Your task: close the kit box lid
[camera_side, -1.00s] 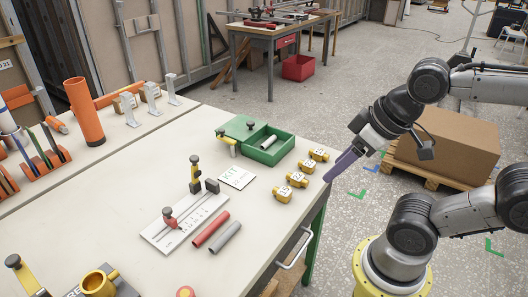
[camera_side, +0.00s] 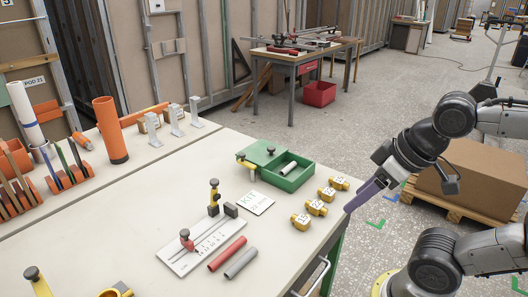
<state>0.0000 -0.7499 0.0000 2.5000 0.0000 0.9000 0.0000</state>
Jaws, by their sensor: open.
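The green kit box (camera_side: 297,182) stands on the white table, open at its right part. A grey cylinder (camera_side: 288,168) lies inside it. Its green lid (camera_side: 262,151) is off to the left side of the box, leaving the right part uncovered. My gripper (camera_side: 350,208) has long purple fingers and hangs at the table's right edge, to the right of the box and apart from it. It holds nothing visible; the two fingers overlap in this view.
Several yellow numbered blocks (camera_side: 318,206) stand between the box and my gripper. A KIT card (camera_side: 254,202), a measuring plate (camera_side: 203,241), and red (camera_side: 227,253) and grey tubes (camera_side: 241,262) lie in front.

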